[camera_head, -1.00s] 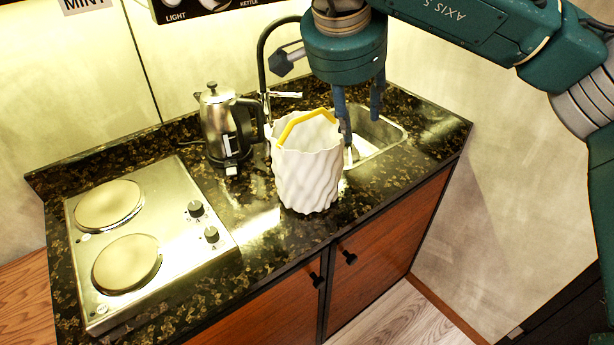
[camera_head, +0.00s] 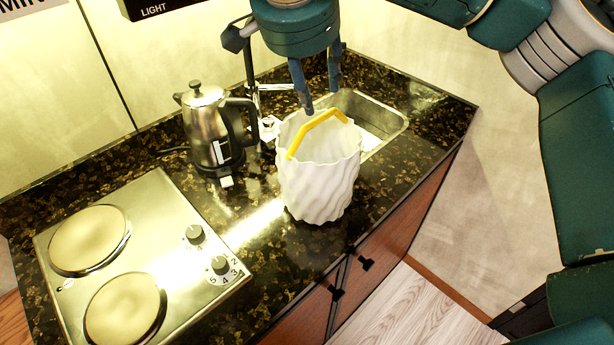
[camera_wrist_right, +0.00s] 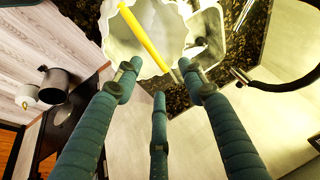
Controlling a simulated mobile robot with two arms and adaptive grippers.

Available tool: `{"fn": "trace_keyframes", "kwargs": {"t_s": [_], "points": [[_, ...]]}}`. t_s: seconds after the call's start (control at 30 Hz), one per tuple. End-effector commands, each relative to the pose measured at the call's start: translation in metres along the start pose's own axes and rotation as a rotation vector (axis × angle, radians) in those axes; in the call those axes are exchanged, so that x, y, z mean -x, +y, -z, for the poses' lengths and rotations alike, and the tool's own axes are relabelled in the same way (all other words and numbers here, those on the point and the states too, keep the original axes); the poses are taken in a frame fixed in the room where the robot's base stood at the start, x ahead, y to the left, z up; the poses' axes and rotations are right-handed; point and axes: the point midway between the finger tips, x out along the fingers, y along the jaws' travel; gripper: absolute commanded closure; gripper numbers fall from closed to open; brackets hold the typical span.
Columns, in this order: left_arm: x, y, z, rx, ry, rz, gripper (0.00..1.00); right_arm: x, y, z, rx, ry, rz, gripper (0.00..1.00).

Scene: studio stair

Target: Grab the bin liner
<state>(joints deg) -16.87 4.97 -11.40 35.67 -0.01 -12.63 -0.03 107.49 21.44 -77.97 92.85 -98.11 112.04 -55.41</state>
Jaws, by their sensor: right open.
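The bin liner is a white, wavy-sided bag (camera_head: 318,185) with a yellow drawstring (camera_head: 318,131) along its open rim. It stands upright on the dark speckled counter, just in front of the sink. My right gripper (camera_head: 318,103) is open above the bag's back rim, fingers pointing down. In the right wrist view, the open fingers (camera_wrist_right: 160,80) reach toward the bag (camera_wrist_right: 125,40), and the yellow strip (camera_wrist_right: 147,38) crosses between the front of two fingers. I cannot tell whether any finger touches it. My left gripper is not in view.
A steel kettle (camera_head: 212,130) stands close left of the bag. A two-plate hob (camera_head: 150,235) lies further left. The sink (camera_head: 385,122) with a dark tap (camera_head: 249,65) is behind. Bare counter (camera_head: 290,250) lies in front of the bag.

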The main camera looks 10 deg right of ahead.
Motion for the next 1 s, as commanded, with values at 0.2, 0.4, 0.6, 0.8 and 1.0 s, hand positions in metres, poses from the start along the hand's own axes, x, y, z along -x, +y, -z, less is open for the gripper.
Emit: {"fn": "trace_keyframes", "kwargs": {"t_s": [0.2,0.4,0.6,0.8,1.0], "points": [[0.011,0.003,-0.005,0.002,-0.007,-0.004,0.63,-0.033,0.001,0.001,0.0,-0.001,-0.005,0.59],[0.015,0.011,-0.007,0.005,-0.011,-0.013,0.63,-0.052,0.001,0.0,0.0,-0.001,-0.002,0.59],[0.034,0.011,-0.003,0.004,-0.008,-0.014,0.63,-0.073,0.005,0.001,0.001,-0.002,-0.005,0.59],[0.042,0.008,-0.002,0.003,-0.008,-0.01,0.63,-0.1,0.006,0.0,0.0,-0.001,-0.003,0.59],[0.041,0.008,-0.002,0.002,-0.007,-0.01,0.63,-0.105,0.006,-0.001,0.0,0.001,-0.001,0.59]]}}
